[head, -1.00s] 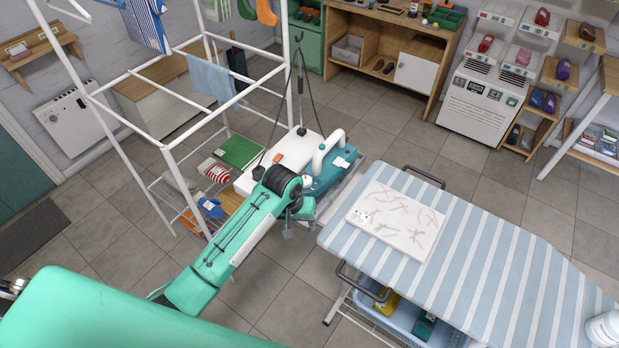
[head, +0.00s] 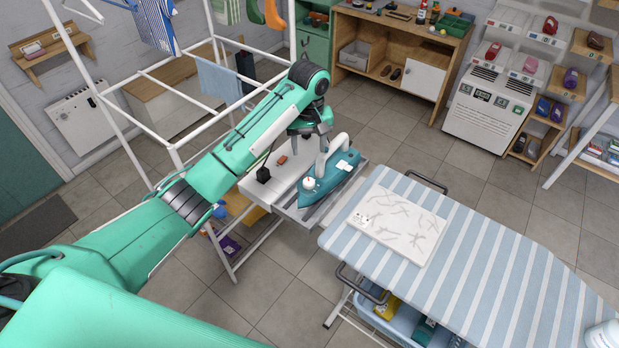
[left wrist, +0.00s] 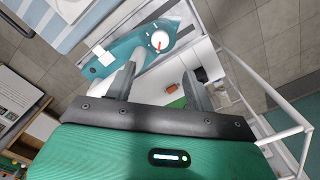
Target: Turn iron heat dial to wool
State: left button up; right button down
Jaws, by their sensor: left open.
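The teal iron (head: 328,182) with its white handle (head: 334,148) lies on a white stand (head: 262,187) left of the ironing board. Its round white heat dial (head: 309,183) has a red mark and faces up at the iron's near end. The dial (left wrist: 159,41) and the iron (left wrist: 128,46) also show in the left wrist view. There my left gripper (left wrist: 160,85) is open and empty, with the dial ahead, apart from its fingers. In the head view my left gripper (head: 312,132) hangs above the stand, beyond the dial. My right gripper is not in view.
A white drying rack (head: 160,75) stands at the left behind my arm. A small orange-brown block (head: 282,160) and a black item (head: 263,174) lie on the stand.

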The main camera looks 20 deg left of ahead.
aim_at(309, 181)
pick_arm(q)
notch_tip(309, 181, down, 13)
jog(key=p, duration=0.2)
jog(key=shift+f+p, duration=0.15)
jog(key=shift+p, duration=0.2)
jog(key=c, duration=1)
